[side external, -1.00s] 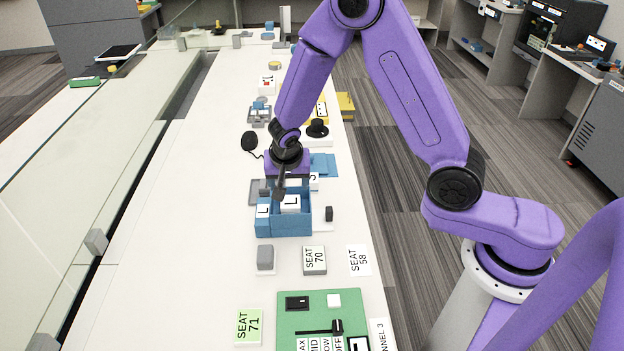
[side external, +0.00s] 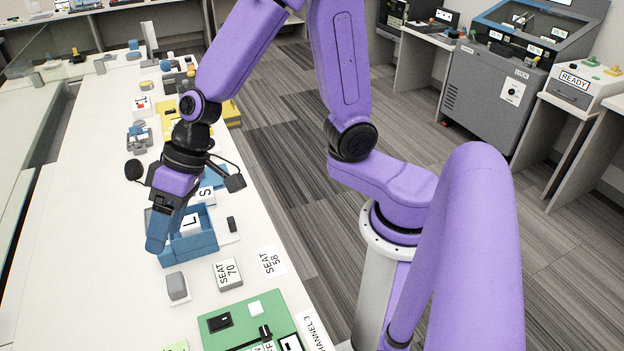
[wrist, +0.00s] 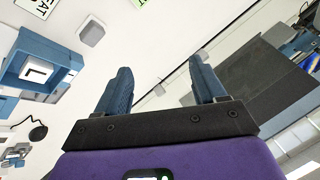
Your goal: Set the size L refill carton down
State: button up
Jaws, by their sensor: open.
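A white top marked L (side external: 192,222) sits inside a blue open-topped box (side external: 202,243) on the white bench; I take it as the size L refill carton. In the wrist view the L-marked carton (wrist: 35,72) lies within the blue box walls (wrist: 62,62), at the left. My gripper (side external: 158,238) is at the left side of the box in the side view and hides part of it. In the wrist view my gripper (wrist: 162,80) has its two blue fingers apart with nothing between them. The carton is clear of the fingers.
The bench's left part is clear.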

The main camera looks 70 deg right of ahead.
jog(key=s+d+r+n+g+h, duration=0.2)
jog(key=s+d+n+h, duration=0.3)
jog(key=s+d, duration=1.1)
jog(key=s+n, duration=0.2)
jog(key=n, duration=0.1)
jog(key=shift+s+d+r+n+h, duration=0.2)
jog(key=shift+s+n+h, duration=0.1)
jog(key=shift+s+n, duration=0.1)
